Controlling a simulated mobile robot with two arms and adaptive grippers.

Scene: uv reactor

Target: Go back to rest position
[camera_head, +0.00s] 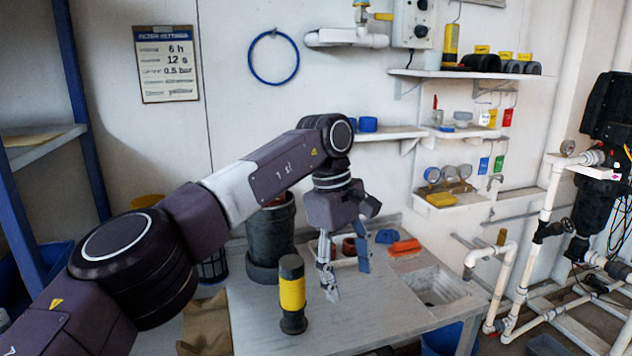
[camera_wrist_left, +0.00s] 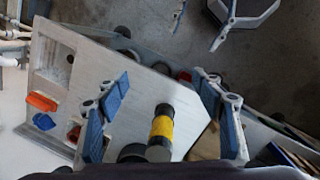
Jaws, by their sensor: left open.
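My left gripper (camera_head: 347,281) hangs fingers-down above the work table (camera_head: 375,310). It is open, with nothing between its fingers. A black cylinder with a yellow band (camera_head: 292,294) stands upright on the table, just left of the gripper and apart from it. In the left wrist view, my open left gripper (camera_wrist_left: 160,97) shows its blue-padded fingers spread, with the yellow-banded cylinder (camera_wrist_left: 162,128) seen between and beyond them.
A dark canister (camera_head: 270,238) stands at the table's back. An orange brush-like item (camera_head: 404,247) and a blue item (camera_head: 386,236) lie near the sink (camera_head: 440,290). White pipes (camera_head: 545,225) stand at right. A blue-framed shelf (camera_head: 75,100) is at left.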

